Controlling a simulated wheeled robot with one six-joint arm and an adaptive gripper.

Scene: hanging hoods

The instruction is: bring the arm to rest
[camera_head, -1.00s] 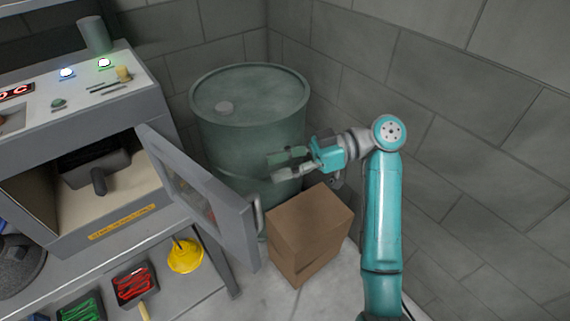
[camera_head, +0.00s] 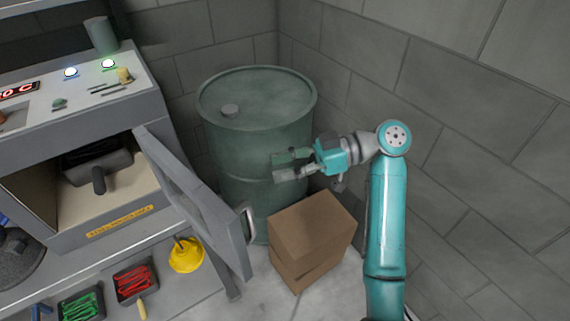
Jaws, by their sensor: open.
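My gripper (camera_head: 277,167) is open and empty, held in the air at the end of my teal arm (camera_head: 388,215). Its fingers point left, in front of the green drum (camera_head: 258,130) and above the cardboard box (camera_head: 312,230) in the picture. I cannot tell whether the fingers touch the drum. The arm's lower part leaves the picture at the bottom.
The open grey door (camera_head: 205,205) of the oven-like cabinet (camera_head: 60,235) swings out left of my gripper. A dark-handled item (camera_head: 98,168) sits inside. A block wall (camera_head: 480,170) stands on the right.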

